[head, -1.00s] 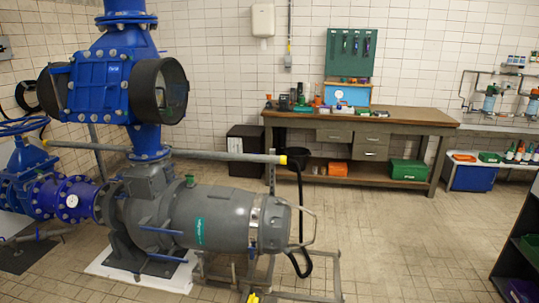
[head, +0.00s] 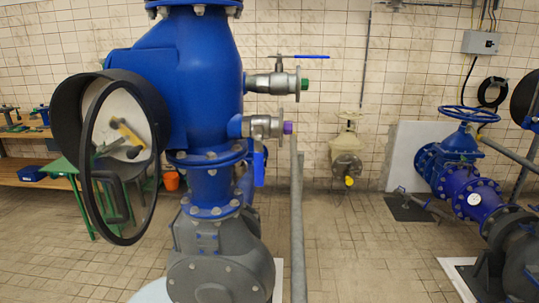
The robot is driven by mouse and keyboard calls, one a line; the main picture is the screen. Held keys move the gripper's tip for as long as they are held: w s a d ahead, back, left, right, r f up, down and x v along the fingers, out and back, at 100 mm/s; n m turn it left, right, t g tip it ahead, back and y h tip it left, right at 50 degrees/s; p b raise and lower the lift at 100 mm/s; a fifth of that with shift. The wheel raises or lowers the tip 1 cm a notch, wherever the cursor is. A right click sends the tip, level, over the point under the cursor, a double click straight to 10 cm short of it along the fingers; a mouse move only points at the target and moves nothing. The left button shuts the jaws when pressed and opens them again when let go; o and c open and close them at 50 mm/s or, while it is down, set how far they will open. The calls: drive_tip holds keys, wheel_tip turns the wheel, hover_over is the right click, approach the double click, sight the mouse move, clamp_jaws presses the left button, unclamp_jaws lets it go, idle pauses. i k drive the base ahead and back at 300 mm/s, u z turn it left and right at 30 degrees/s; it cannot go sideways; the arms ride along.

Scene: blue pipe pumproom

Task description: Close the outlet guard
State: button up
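A guard (head: 82,165), a black round rim around a clear pane, hangs in front of a short black cylinder (head: 66,115) on the left of a big blue valve body (head: 202,85). The rim stands away from the cylinder's mouth at its lower part, so the guard looks swung open. A dark handle (head: 108,200) shows low on the guard. Through the pane I see a pale round surface and a yellow and grey piece; I cannot tell how they are mounted. The hinge is not clear. My gripper is not in view.
Two side valves (head: 268,84) stick out right of the blue body, and a grey upright pipe (head: 297,225) stands beside it. A green-framed table (head: 62,167) and a wooden bench (head: 22,180) stand behind left. Tiled floor is free right of the upright pipe.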

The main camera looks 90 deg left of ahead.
sight(92, 207)
drive_tip(key=u, duration=0.7)
drive_tip(key=k, duration=0.1)
drive_tip(key=u, duration=3.15)
drive_tip(key=i, duration=1)
drive_tip(key=u, duration=0.25)
drive_tip(key=k, duration=1.1)
